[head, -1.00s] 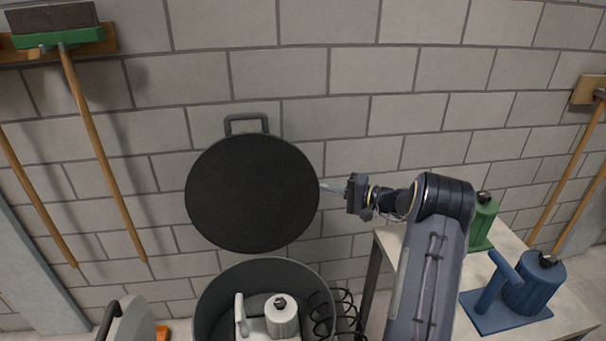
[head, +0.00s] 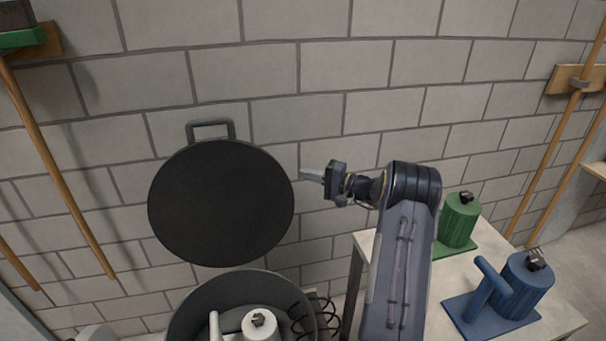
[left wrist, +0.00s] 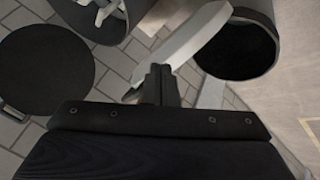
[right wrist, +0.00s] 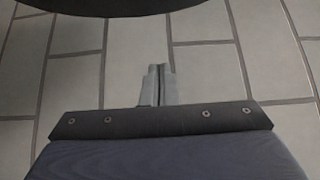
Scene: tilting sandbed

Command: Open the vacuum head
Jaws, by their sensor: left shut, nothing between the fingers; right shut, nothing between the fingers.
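The black round lid (head: 221,203), with a grey handle (head: 209,130) on its top edge, stands raised, face-on before the wall. Below it is the open dark drum (head: 188,308), holding a white motor-like unit (head: 261,326). My right gripper (head: 310,174) is shut and empty, just right of the lid's rim with a small gap. The right wrist view shows its fingers (right wrist: 157,85) below a dark curved edge. My left gripper (left wrist: 158,85) is shut and empty, seen only in the left wrist view. There the lid (left wrist: 45,80) is at left and the drum's unit at the top.
A table (head: 400,290) at the right bears a green unit (head: 460,222) and a blue unit (head: 525,285). Black coiled hose (head: 322,318) lies beside the drum. An open cylinder (left wrist: 262,15) and pale panel (left wrist: 185,35) lie near my left gripper. Brooms hang on the brick wall.

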